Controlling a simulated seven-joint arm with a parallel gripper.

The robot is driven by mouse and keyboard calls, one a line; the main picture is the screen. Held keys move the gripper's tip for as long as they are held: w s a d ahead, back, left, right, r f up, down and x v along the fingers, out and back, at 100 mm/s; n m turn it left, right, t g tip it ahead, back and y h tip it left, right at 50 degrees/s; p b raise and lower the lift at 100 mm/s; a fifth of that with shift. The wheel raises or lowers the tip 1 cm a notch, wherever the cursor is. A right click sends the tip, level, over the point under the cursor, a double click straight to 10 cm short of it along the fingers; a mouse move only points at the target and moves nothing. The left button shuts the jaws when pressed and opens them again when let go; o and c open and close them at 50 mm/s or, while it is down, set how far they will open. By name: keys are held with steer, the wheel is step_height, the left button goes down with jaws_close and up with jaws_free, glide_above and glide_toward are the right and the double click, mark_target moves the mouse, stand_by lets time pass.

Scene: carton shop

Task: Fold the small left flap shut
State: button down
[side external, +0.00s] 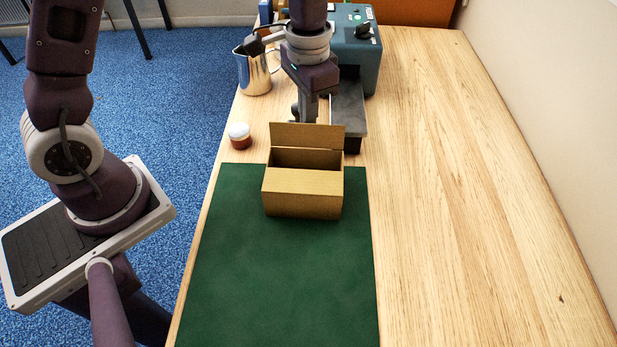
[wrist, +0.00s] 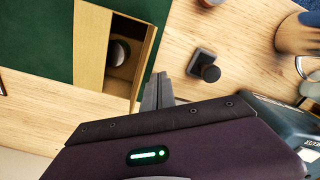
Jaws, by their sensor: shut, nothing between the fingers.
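A tan cardboard carton (side external: 302,202) stands on the green mat in the side view. A tall flap (side external: 307,135) stands up along its far edge, and the top is open just in front of it. A lighter panel (side external: 303,180) covers the near part of the top. My gripper (side external: 309,118) is shut and empty, pointing down behind the raised flap, its tips partly hidden. In the wrist view my closed fingers (wrist: 158,88) are beside the carton (wrist: 92,45). A rounded object (wrist: 118,52) shows in its dark opening. I cannot single out the small left flap.
A white-lidded jar (side external: 240,136) and a metal pitcher (side external: 255,70) stand left of my gripper. A blue-grey machine (side external: 358,55) stands behind at right. A dark knobbed block (wrist: 205,68) is near my fingers. The green mat (side external: 285,285) in front is clear, as is the right tabletop.

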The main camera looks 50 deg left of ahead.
steer(key=shift+s+d, duration=0.1)
steer(key=shift+s+d, duration=0.7)
steer(key=shift+s, duration=0.1)
steer(key=shift+d, duration=0.1)
steer(key=shift+s+d, duration=0.75)
steer(key=shift+s, duration=0.1)
steer(key=shift+s+d+f, duration=0.3)
steer(key=shift+s, duration=0.05)
step_height(320, 180, up, 7)
glide_above(306, 137)
steer(key=s+d, duration=0.2)
steer(key=shift+w+a, duration=0.1)
steer(key=shift+w, duration=0.05)
